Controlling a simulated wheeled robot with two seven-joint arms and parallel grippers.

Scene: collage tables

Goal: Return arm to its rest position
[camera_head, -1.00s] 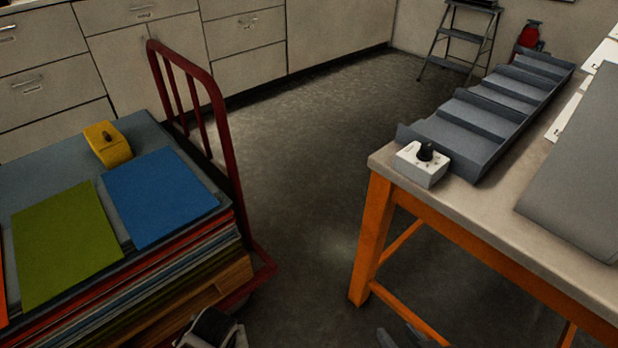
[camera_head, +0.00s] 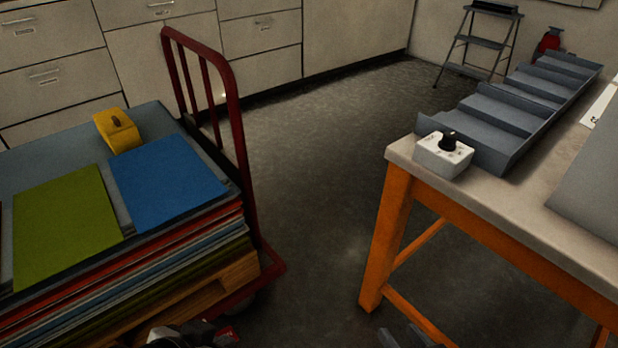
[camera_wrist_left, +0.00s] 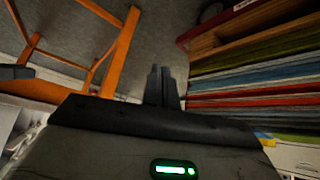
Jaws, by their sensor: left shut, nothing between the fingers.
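My left gripper (camera_wrist_left: 160,85) is shut and empty in the left wrist view, its dark fingers together over the floor between the orange-legged table and the stack of sheets. In the head view my left arm's dark end (camera_head: 190,335) shows at the bottom edge, just in front of the loaded cart; its fingertips are not clear. My right gripper (camera_head: 405,338) shows only as grey tips at the bottom edge, near the foot of the orange table leg. Whether it is open or shut is not clear.
A red-handled cart (camera_head: 238,140) at left bears stacked sheets, with a green sheet (camera_head: 65,220), a blue sheet (camera_head: 168,180) and a yellow block (camera_head: 117,130) on top. A table (camera_head: 490,220) at right holds a white knobbed box (camera_head: 443,158) and a grey divided tray (camera_head: 515,110). Floor between is clear.

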